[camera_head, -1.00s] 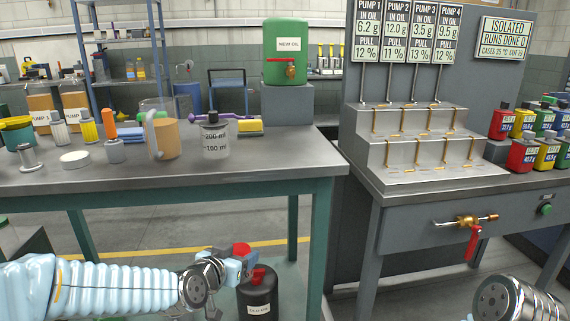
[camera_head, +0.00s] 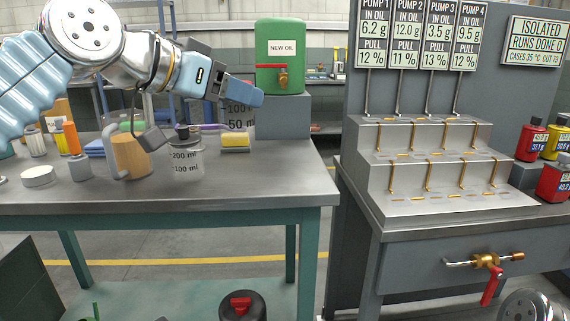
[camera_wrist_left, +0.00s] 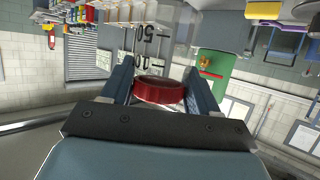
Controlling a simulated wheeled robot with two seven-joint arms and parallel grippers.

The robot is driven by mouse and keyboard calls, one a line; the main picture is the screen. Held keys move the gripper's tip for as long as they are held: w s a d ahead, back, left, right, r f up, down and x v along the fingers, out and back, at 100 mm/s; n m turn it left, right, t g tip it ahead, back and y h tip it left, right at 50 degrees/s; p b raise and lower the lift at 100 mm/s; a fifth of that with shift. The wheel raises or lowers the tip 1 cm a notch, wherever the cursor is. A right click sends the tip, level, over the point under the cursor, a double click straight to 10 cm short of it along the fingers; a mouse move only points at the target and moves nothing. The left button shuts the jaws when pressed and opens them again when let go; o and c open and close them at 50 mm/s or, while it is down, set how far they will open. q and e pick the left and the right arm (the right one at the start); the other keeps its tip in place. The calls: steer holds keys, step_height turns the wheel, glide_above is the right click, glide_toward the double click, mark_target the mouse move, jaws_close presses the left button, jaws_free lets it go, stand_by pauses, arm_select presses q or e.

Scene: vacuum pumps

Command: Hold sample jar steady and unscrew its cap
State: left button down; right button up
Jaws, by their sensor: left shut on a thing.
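My left gripper (camera_head: 240,92) is raised above the bench at the upper left of the head view. It is shut on a clear jar (camera_head: 238,118) with black volume marks, held in front of the grey block. In the left wrist view a round red cap (camera_wrist_left: 158,90) sits between the two fingers, with the clear marked jar (camera_wrist_left: 146,42) beyond it. The fingers hide part of the jar in the head view. My right gripper is out of view; only a piece of my right arm shows at the lower right.
The stepped pump stand (camera_head: 440,205) is at right. A black can (camera_head: 243,308) stands low in front.

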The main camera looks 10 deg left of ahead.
arm_select(q)
steer(key=w+f, duration=0.8)
steer(key=w, duration=0.1)
steer(key=w+f, duration=0.4)
steer(key=w, duration=0.1)
steer(key=shift+w+d+f+b, duration=0.2)
steer(key=shift+w+d+b, duration=0.05)
steer(key=shift+d+b, duration=0.1)
steer(key=shift+f, duration=0.3)
steer(key=shift+f, duration=0.1)
steer(key=shift+c, duration=1.1)
jaws_free()
